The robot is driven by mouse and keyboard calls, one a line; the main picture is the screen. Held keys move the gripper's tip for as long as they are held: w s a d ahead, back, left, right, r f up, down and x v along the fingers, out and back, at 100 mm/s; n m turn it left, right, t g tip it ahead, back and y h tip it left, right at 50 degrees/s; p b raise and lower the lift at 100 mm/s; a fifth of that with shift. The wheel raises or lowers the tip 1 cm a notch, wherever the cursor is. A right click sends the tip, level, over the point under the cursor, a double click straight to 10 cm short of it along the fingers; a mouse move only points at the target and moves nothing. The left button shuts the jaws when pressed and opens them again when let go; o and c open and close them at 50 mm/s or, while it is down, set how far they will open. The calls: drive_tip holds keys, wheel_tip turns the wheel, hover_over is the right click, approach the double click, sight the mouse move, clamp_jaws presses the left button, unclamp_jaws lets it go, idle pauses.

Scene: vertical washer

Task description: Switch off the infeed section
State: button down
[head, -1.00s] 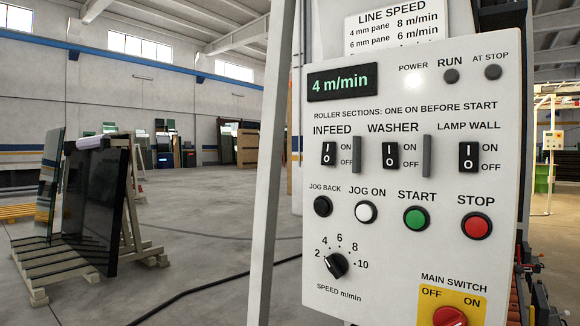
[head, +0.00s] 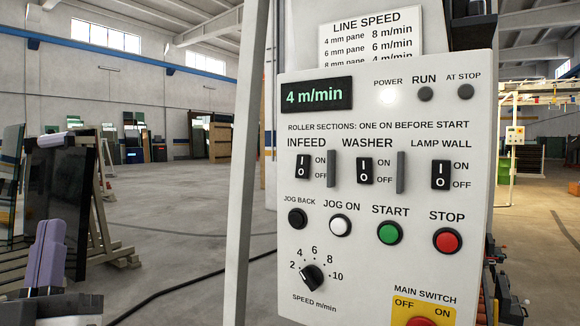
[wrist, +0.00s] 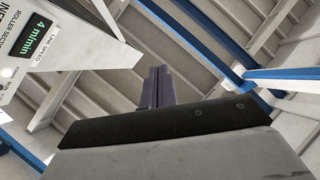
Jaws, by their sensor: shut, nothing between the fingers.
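The infeed rocker switch (head: 303,166) is a black rocker marked I and O on the white control panel (head: 350,240), with ON beside its top and OFF beside its bottom. I cannot tell which half is pressed in. My gripper (head: 48,228) is at the lower left of the head view, its pale purple fingers together and empty. It is well left of the panel and apart from it. In the wrist view the shut fingers (wrist: 158,75) point up towards the roof, and a tilted corner of the panel (wrist: 75,35) shows at upper left.
Guards (head: 333,168) stand between the rockers, with the washer switch (head: 365,171) and lamp wall switch (head: 440,175) to the right. Round buttons and the speed knob (head: 312,277) sit below. A pale post (head: 243,160) rises left of the panel. Glass racks (head: 90,200) stand behind my gripper.

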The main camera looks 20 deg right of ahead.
sight(303, 166)
drive_tip(key=w+d+m+g+h+p, duration=0.1)
drive_tip(key=w+d+m+g+h, duration=0.1)
drive_tip(key=d+m+g+h, duration=1)
drive_tip(key=d+g+h, duration=0.2)
drive_tip(key=d+h, duration=0.5)
drive_tip(key=d, duration=0.4)
drive_tip(key=shift+w+f+m, duration=0.25)
drive_tip(key=shift+m, duration=0.15)
drive_tip(key=shift+d+r, duration=0.1)
drive_tip(key=p+x, duration=0.2)
drive_tip(key=x, duration=0.2)
drive_tip(key=f+p+x, duration=0.1)
drive_tip(key=p+x, duration=0.1)
drive_tip(key=x, duration=0.2)
drive_tip(key=d+p+x, duration=0.1)
drive_tip(key=p+x, duration=0.1)
drive_tip(key=x, duration=0.2)
drive_tip(key=shift+w+a+f, duration=0.1)
drive_tip(key=shift+w+f, duration=0.2)
drive_tip(key=shift+w, duration=0.05)
drive_tip(key=shift+w+d+f, duration=0.2)
drive_tip(key=shift+w+d, duration=0.15)
drive_tip(key=shift+d, duration=0.1)
